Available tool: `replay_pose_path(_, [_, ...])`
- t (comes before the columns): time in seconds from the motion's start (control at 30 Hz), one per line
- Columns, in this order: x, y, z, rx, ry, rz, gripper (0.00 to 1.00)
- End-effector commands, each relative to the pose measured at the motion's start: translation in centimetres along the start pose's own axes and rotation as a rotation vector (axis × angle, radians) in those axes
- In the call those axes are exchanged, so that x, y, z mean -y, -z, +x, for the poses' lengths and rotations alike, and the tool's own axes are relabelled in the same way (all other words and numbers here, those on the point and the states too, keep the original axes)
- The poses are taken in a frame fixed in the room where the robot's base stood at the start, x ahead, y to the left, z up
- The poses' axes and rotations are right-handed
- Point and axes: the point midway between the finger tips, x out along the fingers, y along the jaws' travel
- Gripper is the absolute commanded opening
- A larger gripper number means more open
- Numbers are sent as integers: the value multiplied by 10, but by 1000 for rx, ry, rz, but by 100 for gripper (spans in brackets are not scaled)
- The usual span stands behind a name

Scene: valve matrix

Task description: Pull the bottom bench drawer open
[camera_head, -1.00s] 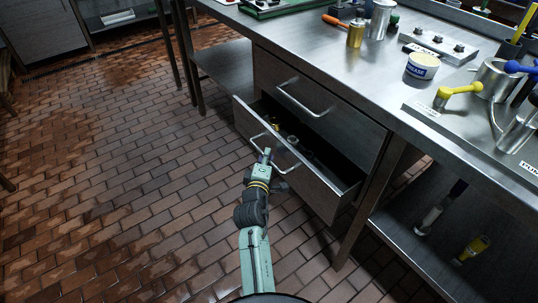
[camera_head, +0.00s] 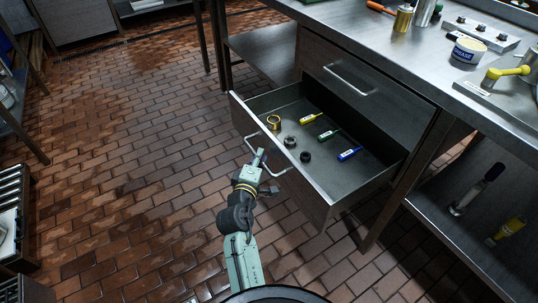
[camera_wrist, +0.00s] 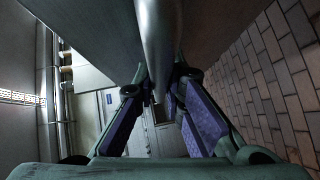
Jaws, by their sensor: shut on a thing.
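The bottom bench drawer (camera_head: 311,197) stands well open in the head view. Inside it lie a brass ring, two dark round parts and several small tagged items in yellow, green and blue. My gripper (camera_head: 259,159) is at the drawer's front, shut on the bar handle (camera_head: 250,147). In the wrist view the handle (camera_wrist: 158,45) runs between my two purple-padded fingers (camera_wrist: 160,110). The upper drawer (camera_head: 345,75) above it is closed.
The steel bench top (camera_head: 340,27) holds a grease tub (camera_head: 469,48), a brass cylinder (camera_head: 403,18) and a yellow-handled valve (camera_head: 508,72). A lower shelf (camera_head: 450,225) is at the right. Brick floor (camera_head: 140,150) is clear to the left.

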Motion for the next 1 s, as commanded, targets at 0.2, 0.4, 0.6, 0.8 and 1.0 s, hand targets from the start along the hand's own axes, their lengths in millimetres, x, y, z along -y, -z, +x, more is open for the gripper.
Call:
replay_pose_path(0.2, [4, 15, -14, -4, -1, 4, 0])
replay_pose_path(0.4, [4, 18, -17, -4, -1, 2, 0])
replay_pose_path(0.6, [4, 18, -17, -4, -1, 2, 0])
replay_pose_path(0.8, [4, 18, -17, -3, -1, 2, 18])
replay_pose_path(1.0, [4, 17, -17, -1, -1, 1, 31])
